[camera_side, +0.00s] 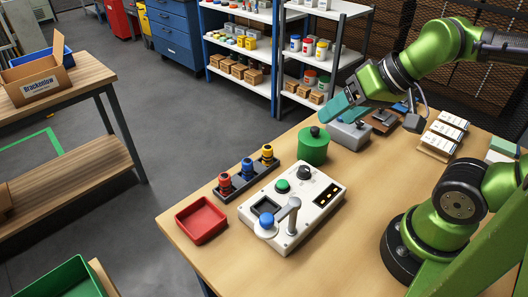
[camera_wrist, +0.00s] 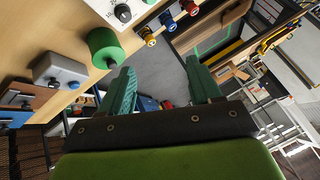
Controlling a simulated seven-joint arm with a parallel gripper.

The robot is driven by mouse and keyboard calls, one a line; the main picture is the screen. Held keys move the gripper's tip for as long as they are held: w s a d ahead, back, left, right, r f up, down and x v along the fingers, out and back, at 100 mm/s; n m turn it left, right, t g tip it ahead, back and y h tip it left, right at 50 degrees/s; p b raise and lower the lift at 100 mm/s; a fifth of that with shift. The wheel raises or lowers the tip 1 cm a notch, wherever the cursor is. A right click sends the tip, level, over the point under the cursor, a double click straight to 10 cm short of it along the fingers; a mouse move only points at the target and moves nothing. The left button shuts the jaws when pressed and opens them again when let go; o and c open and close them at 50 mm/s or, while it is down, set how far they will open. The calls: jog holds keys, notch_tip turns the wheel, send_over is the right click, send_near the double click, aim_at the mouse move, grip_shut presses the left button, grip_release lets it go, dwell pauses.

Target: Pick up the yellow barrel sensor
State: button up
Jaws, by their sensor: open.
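The yellow barrel sensor (camera_side: 267,154) stands upright at the far end of a dark rack (camera_side: 237,185), beside a blue sensor (camera_side: 247,168) and a red sensor (camera_side: 224,183). In the wrist view, the yellow barrel sensor (camera_wrist: 147,36) is near the top, left of the blue and red ones, beyond my fingertips. My gripper (camera_side: 335,112) has teal fingers and is raised over the back of the table, right of the sensors and apart from them. In the wrist view, my gripper (camera_wrist: 160,72) is open with nothing between its fingers.
A green cylinder (camera_side: 313,149) with a black knob stands between my gripper and the rack. A red tray (camera_side: 202,220) lies left, and a grey button box (camera_side: 349,135) is behind.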

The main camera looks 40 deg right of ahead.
jog(key=n+g+h, duration=0.2)
jog(key=n+g, duration=0.1)
jog(key=g, duration=0.4)
send_over(268, 146)
jog(key=f, duration=1.5)
jog(key=shift+d+f, duration=0.3)
jog(key=shift+f, duration=0.05)
jog(key=f, duration=0.6)
jog(key=shift+a+f, duration=0.2)
jog(key=shift+a, duration=0.15)
jog(key=c, duration=1.1)
